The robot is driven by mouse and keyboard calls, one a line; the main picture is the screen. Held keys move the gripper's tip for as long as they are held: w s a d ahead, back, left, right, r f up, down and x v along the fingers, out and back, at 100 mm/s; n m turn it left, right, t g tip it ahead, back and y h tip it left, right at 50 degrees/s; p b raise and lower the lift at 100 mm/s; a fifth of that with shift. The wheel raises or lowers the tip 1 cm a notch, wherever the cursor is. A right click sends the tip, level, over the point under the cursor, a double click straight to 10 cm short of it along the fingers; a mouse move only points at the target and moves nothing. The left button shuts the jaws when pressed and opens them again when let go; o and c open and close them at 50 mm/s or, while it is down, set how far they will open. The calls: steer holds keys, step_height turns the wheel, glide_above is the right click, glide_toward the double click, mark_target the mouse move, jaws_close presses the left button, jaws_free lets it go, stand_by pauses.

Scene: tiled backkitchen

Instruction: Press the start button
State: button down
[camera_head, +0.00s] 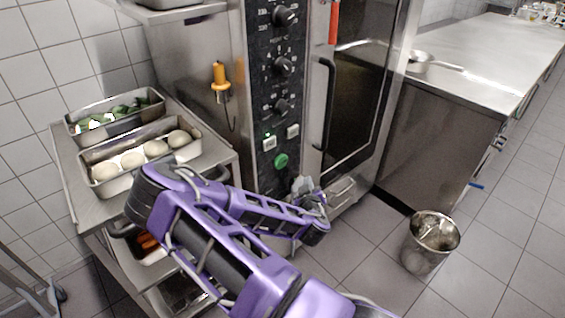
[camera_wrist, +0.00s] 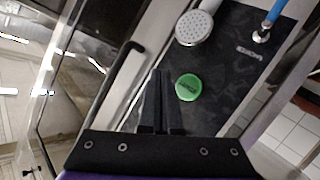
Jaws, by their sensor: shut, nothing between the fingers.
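The green round button (camera_head: 281,160) sits low on the dark control panel (camera_head: 268,100) of a steel oven, below two small rectangular buttons. It also shows in the wrist view (camera_wrist: 188,87), with lettering too small to read. My gripper (camera_wrist: 161,73) is shut and empty. In the wrist view its black fingertips are just left of the green button and do not cover it. I cannot tell how far they are from the panel. In the head view my purple arm reaches up to just below the button, and the fingers are hard to make out.
The oven door has a black vertical handle (camera_head: 327,105), which runs left of my fingers in the wrist view. A round perforated spray head (camera_wrist: 194,28) is near the button. A trolley (camera_head: 78,190) with food trays stands left, and a metal bin (camera_head: 422,258) right.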

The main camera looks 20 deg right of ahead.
steer(key=shift+w, duration=0.15)
steer(key=b, duration=0.1)
glide_toward(286, 161)
steer(key=shift+s+d+x, duration=0.1)
steer(key=shift+d+x, duration=0.05)
steer(key=shift+x, duration=0.7)
steer(key=shift+s+d+x, duration=0.1)
steer(key=shift+d+x, duration=0.05)
steer(key=shift+x, duration=0.7)
steer(key=shift+s+d+x, duration=0.1)
steer(key=shift+d+x, duration=0.05)
steer(key=shift+x, duration=0.7)
steer(key=shift+w+f, duration=0.1)
steer(key=shift+f, duration=0.1)
steer(key=shift+w+a+b, duration=0.15)
steer(key=shift+w+b, duration=0.15)
steer(key=shift+w, duration=0.05)
steer(key=shift+w+a, duration=0.15)
steer(key=shift+w, duration=0.25)
stand_by(0.5)
stand_by(0.3)
steer(key=shift+s+d, duration=0.3)
steer(key=shift+s, duration=0.5)
steer(key=shift+s+d, duration=0.3)
steer(key=shift+s, duration=0.5)
steer(key=shift+s+d, duration=0.25)
steer(key=shift+s, duration=0.5)
steer(key=shift+s+d, duration=0.3)
steer(key=shift+s, duration=0.5)
